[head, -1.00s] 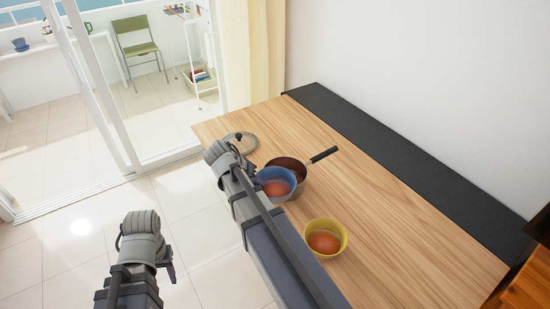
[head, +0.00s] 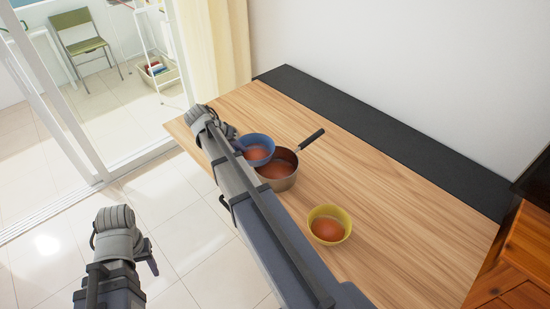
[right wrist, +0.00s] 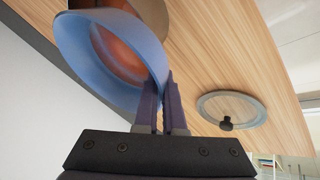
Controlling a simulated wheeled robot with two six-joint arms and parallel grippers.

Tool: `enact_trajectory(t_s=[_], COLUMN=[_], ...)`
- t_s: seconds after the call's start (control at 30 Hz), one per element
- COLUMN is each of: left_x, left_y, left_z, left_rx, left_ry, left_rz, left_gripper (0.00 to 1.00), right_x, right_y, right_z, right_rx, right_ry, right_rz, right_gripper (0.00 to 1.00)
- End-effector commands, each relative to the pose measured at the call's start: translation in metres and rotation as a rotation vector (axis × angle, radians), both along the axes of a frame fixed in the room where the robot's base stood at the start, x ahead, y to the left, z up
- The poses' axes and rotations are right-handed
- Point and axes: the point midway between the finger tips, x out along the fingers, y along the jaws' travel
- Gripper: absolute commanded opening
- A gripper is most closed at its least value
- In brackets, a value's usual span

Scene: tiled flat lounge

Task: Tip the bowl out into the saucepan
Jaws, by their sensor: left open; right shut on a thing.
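The blue bowl (head: 258,147) holds something orange-brown and looks roughly upright. My right gripper (head: 237,146) is shut on its rim, and the right wrist view shows both fingers on the blue wall (right wrist: 75,65). The bowl is at the far left side of the saucepan (head: 287,180), overlapping its rim in the head view; I cannot tell whether they touch. The saucepan stands on the wooden table, reddish-brown inside, its dark handle pointing to the far right. My left gripper (head: 149,258) is open and empty, away from the table over the floor.
A yellow bowl (head: 329,225) with orange-brown contents stands nearer on the table (head: 400,240). A round lid (right wrist: 232,109) lies on the table near the right gripper. A dark strip and wall bound the far side.

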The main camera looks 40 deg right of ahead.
Motion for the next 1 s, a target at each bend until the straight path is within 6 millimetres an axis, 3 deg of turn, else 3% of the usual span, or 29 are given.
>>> enact_trajectory(t_s=[0.03, 0.2, 0.6, 0.8, 1.0], left_x=[0.0, 0.0, 0.0, 0.0, 0.0], left_y=[0.0, 0.0, 0.0, 0.0, 0.0], left_z=[-0.003, -0.007, -0.022, -0.031, -0.033], left_rx=[0.0, 0.0, 0.0, 0.0, 0.0], left_ry=[0.0, 0.0, 0.0, 0.0, 0.0], left_rz=[0.0, 0.0, 0.0, 0.0, 0.0], left_gripper=[0.5, 0.5, 0.5, 0.5, 0.5], right_x=[0.016, 0.042, 0.082, 0.091, 0.093], right_y=[-0.016, -0.058, -0.15, -0.179, -0.189], right_z=[-0.003, -0.007, -0.021, -0.03, -0.032], right_rx=[-0.002, -0.004, -0.009, -0.01, -0.011], right_ry=[0.0, 0.002, 0.004, 0.004, 0.004], right_rz=[-0.027, -0.104, -0.253, -0.298, -0.314], right_gripper=[0.0, 0.0, 0.0, 0.0, 0.0])
